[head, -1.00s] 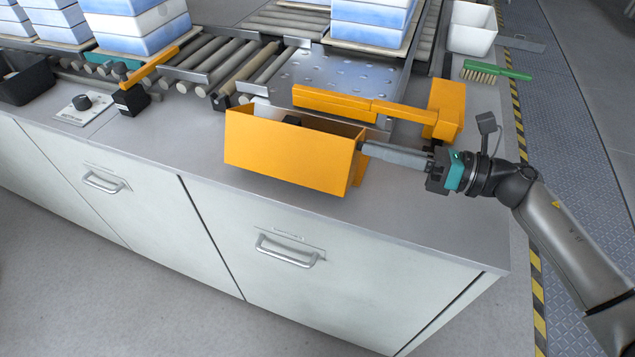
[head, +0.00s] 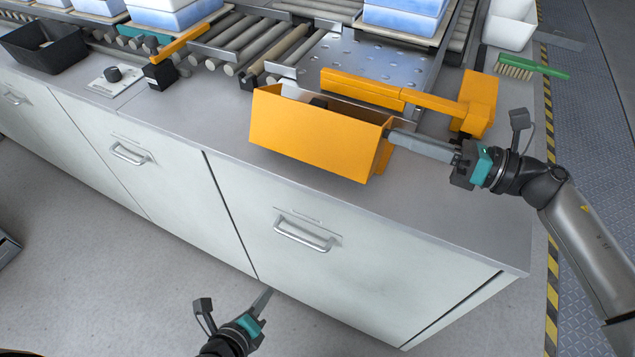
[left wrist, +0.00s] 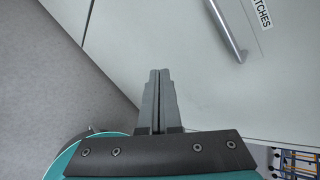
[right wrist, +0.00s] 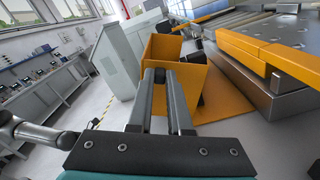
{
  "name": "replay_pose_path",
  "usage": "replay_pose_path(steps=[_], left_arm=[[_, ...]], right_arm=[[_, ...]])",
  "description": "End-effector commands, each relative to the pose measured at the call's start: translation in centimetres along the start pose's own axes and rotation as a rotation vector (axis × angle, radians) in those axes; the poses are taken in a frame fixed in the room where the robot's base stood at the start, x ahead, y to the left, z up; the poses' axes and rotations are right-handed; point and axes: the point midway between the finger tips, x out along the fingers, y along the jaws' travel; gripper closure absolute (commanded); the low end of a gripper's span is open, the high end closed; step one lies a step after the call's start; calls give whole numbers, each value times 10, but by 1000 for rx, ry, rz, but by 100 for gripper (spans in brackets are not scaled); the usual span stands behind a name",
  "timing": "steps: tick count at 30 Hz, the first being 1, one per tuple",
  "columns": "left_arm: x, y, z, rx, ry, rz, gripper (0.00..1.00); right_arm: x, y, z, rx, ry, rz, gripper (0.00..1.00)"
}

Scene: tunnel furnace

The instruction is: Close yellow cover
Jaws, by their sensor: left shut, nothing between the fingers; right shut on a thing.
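The yellow cover (head: 315,135) is an orange-yellow box-like shell on the grey worktop, in the middle of the head view. Its top is open, with something dark showing inside. In the right wrist view, the cover (right wrist: 163,50) stands just beyond the fingertips. My right gripper (head: 390,138) is shut on the cover's right end; its fingers (right wrist: 165,78) are slightly apart with the cover's edge between them, though the exact contact is hard to see. My left gripper (head: 269,292) is shut and empty, low in front of the cabinet; its fingers (left wrist: 160,75) meet in the left wrist view.
A yellow bracket arm (head: 400,92) lies behind the cover beside a perforated metal plate (head: 375,62). A green brush (head: 540,68) and a white bin (head: 510,25) are at the back right. A cabinet door handle (head: 303,235) projects near my left gripper. The worktop's front strip is clear.

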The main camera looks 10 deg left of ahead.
Motion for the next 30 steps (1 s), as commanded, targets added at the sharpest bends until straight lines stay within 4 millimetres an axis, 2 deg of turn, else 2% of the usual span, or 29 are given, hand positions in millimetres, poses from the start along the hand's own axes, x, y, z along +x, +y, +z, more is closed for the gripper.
replay_pose_path(steps=[1, 9, 15, 18, 22, 30], left_arm=[[-7, -19, 7, 95, -17, -43, 100], [-54, -114, 43, 607, -173, -235, 100], [-88, -163, 61, 861, -296, -311, 100], [-99, -176, 67, 930, -336, -328, 100], [-104, -184, 70, 970, -360, -336, 100], [-86, -194, 74, 973, -365, -338, 100]], right_arm=[[0, 0, 1, 0, -2, -2, 100], [0, 0, 1, 0, -2, -2, 100], [0, 0, 1, 0, -2, -2, 100], [0, 0, 1, 0, -1, -2, 100], [0, 0, 1, 0, -1, -1, 100], [0, 0, 1, 0, -1, -1, 100]])
